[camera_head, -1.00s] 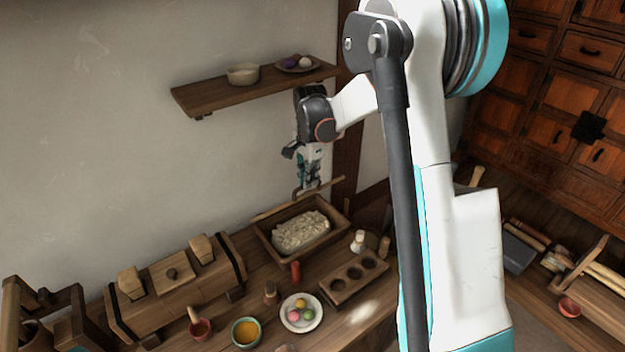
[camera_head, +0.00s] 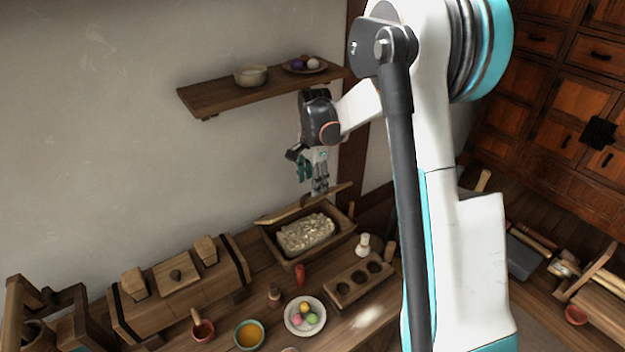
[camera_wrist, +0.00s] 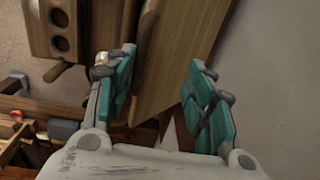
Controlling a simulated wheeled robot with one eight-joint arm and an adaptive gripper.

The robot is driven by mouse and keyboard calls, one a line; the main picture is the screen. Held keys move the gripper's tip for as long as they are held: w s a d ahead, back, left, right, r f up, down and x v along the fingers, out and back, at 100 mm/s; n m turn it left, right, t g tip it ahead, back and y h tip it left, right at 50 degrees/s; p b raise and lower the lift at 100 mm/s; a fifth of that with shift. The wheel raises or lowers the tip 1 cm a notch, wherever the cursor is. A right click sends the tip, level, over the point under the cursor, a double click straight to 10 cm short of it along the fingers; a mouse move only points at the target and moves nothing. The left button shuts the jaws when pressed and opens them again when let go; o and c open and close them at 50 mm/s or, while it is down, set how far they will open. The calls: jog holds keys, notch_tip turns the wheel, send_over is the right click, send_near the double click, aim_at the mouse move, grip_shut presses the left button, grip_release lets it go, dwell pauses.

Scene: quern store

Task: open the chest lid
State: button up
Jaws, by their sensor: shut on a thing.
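The chest (camera_head: 334,242) is an open-topped wooden box at the back of the bench, against the wall, with pale lumpy contents showing inside. Its lid (camera_head: 290,212) stands raised along the wall side and shows nearly edge-on. My gripper (camera_head: 319,190) points down at the lid's upper edge and is shut on it. In the wrist view the lid (camera_wrist: 185,60) is a brown board passing between the two teal-padded fingers (camera_wrist: 163,95), which stand wide apart. The exact contact is hard to make out.
A wall shelf (camera_head: 225,96) with a bowl and a plate hangs just above my gripper. A block with round hollows (camera_head: 345,288), a plate of coloured balls (camera_head: 292,320), bowls and a small red item stand in front of the chest. A long wooden box (camera_head: 155,305) is left.

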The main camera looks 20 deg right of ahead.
aim_at(323, 195)
jog(key=shift+w+a, duration=0.15)
notch_tip(323, 195, up, 12)
jog(key=shift+s+d, duration=0.2)
jog(key=shift+s, duration=0.2)
jog(key=shift+c, duration=0.5)
